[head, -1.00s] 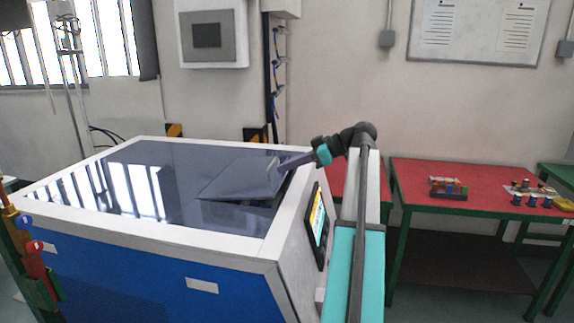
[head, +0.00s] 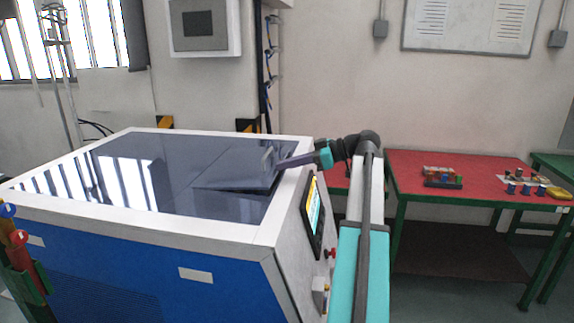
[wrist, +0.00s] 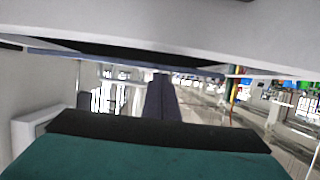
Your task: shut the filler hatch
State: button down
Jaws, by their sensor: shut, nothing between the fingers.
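The filler hatch (head: 228,172) is a dark glossy flap in the top of the blue and white generator (head: 150,210). In the head view it lies slightly tilted, its right and front edges a little above the dark top. My gripper (head: 270,159) is at the flap's right end, reaching in from the right over the white rim. Its fingers are shut and empty; I cannot tell whether they touch the flap. In the wrist view the shut fingers (wrist: 160,98) point ahead, below a pale band and a dark strip I cannot identify for sure.
A control screen (head: 313,215) and a red knob (head: 331,253) are on the generator's right side. A red table (head: 470,160) with small coloured parts stands to the right. Coloured posts (head: 22,250) stand at the left front.

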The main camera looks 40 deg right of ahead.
jog(key=shift+w+a, duration=0.15)
jog(key=shift+r, duration=0.45)
notch_tip(320, 180, up, 3)
jog(key=shift+w+a+p, duration=0.1)
jog(key=shift+w+p, duration=0.05)
jog(key=shift+p, duration=0.4)
jog(key=b+v, duration=0.2)
jog(key=v, duration=0.8)
